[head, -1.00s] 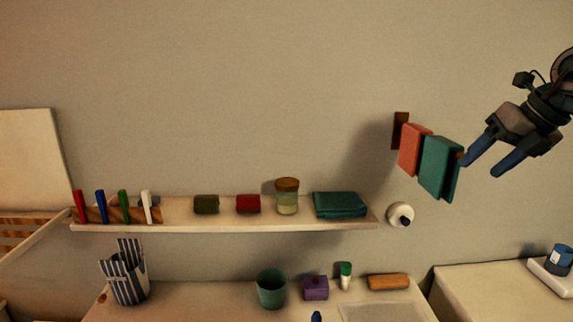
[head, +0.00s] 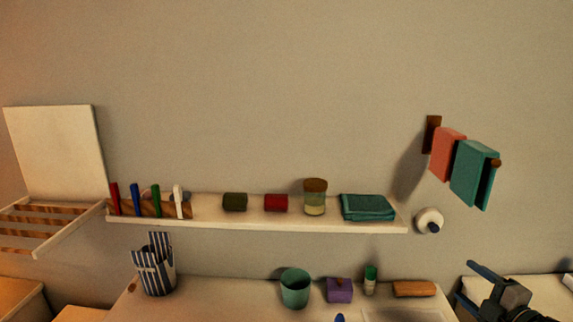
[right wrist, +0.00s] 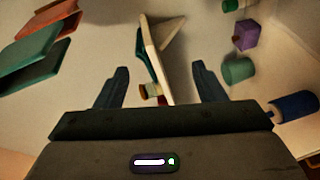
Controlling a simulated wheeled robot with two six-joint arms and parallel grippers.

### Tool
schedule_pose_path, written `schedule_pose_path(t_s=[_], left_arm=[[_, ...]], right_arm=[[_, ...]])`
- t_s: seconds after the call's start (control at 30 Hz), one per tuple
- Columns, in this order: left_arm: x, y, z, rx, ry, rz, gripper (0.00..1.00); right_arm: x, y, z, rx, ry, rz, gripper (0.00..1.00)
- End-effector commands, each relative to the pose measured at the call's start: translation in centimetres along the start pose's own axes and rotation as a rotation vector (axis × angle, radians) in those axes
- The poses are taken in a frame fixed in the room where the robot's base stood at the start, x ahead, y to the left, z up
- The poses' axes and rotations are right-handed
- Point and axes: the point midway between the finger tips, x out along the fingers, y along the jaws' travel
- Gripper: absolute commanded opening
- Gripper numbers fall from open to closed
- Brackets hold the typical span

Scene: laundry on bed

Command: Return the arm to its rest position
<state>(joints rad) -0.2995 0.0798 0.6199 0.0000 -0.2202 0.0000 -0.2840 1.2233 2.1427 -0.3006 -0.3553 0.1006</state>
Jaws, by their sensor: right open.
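My right gripper (head: 476,285) is low at the bottom right of the head view, partly cut off by the frame edge. In the right wrist view its two dark fingers (right wrist: 162,90) stand wide apart with nothing between them. It is below and apart from the teal cloth (head: 474,174) and the red cloth (head: 446,154), which hang on a wooden wall peg (head: 433,134). Both cloths also show at the upper left of the right wrist view. My left gripper is not in view.
A wall shelf (head: 260,225) holds pens, small blocks, a jar (head: 315,197) and a folded teal cloth (head: 368,207). Below it, a table carries a striped bag (head: 155,268), a green cup (head: 295,288) and a purple box (head: 339,290). A round white knob (head: 429,221) sits on the wall.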

Motion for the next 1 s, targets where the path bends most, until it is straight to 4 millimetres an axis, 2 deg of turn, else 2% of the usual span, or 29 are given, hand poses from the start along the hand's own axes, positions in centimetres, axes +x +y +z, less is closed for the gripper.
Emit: schedule_pose_path(t_s=[0.03, 0.17, 0.33, 0.47, 0.6, 0.8, 1.0], left_arm=[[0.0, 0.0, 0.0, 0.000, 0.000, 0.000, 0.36], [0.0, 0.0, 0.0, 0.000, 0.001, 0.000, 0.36], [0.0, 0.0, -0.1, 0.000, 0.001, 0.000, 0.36], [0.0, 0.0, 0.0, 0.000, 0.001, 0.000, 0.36], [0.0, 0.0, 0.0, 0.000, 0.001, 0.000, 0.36], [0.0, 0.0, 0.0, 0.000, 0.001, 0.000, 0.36], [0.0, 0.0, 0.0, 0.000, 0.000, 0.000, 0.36]], right_arm=[[-0.7, -2.1, 0.1, 0.085, -0.059, -0.002, 0.63], [-2.7, -6.9, 0.6, 0.271, -0.225, -0.025, 0.63], [-6.3, -13.6, 0.0, 0.508, -0.443, -0.098, 0.63], [-9.6, -18.6, -1.7, 0.680, -0.606, -0.185, 0.63], [-13.5, -23.5, -4.5, 0.852, -0.769, -0.303, 0.63], [-17.7, -27.6, -8.5, 1.016, -0.923, -0.450, 0.63], [-20.8, -29.8, -11.9, 1.129, -1.020, -0.568, 0.63]])
